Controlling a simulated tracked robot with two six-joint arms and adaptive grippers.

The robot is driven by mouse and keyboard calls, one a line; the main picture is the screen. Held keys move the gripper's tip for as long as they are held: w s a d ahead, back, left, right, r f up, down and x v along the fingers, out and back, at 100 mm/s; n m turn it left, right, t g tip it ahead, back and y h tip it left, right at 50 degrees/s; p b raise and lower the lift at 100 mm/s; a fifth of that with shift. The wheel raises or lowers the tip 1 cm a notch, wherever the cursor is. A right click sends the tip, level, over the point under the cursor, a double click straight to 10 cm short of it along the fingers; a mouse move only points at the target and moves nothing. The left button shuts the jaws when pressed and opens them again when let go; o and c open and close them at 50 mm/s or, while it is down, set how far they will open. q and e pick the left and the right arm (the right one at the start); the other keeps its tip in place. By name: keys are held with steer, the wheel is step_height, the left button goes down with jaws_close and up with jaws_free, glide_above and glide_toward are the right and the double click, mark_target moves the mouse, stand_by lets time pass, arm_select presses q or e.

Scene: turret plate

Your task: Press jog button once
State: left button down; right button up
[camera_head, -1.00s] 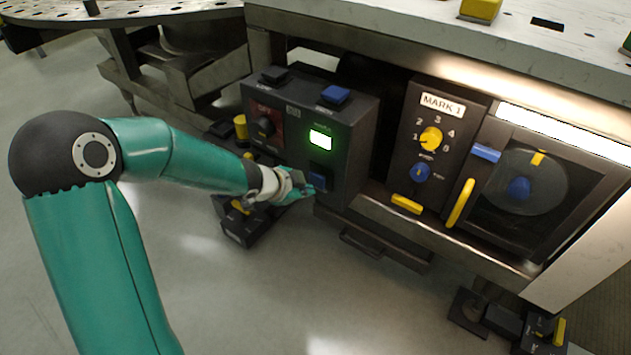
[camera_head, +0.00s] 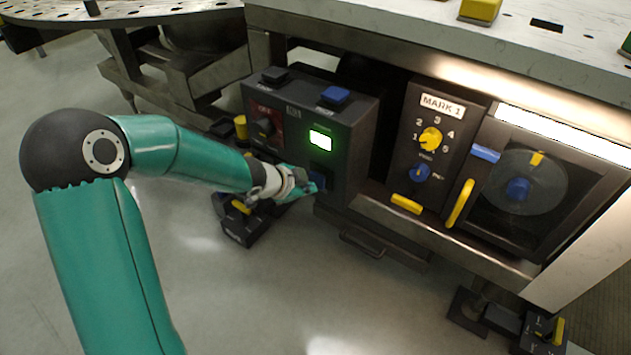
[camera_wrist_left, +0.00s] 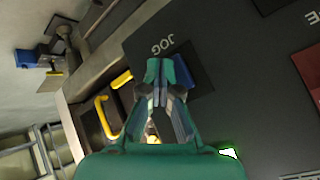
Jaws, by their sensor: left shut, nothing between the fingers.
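The jog button is a blue button on the front of a dark control box (camera_head: 358,150), below a lit green screen (camera_head: 320,140). In the wrist view the jog button (camera_wrist_left: 184,72) shows beside the JOG lettering, partly hidden by my fingers. My left gripper (camera_head: 312,187) is shut and empty, its tips at the jog button's place on the box front. In the wrist view its green fingertips (camera_wrist_left: 160,70) overlap the button's edge. I cannot tell whether they touch it. My right gripper is not in view.
A blue button (camera_head: 335,95) and a black button (camera_head: 274,75) sit on top of the box. To the right are the MARK panel with a yellow dial (camera_head: 430,138) and a window with a disc (camera_head: 525,183). The bench top (camera_head: 400,25) overhangs above.

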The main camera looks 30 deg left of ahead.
arm_select(q)
steer(key=shift+w, duration=0.65)
stand_by(0.5)
stand_by(0.4)
steer(key=shift+s, duration=1.05)
steer(key=s, duration=0.5)
steer(key=shift+a+b, duration=0.25)
steer(key=shift+b, duration=0.1)
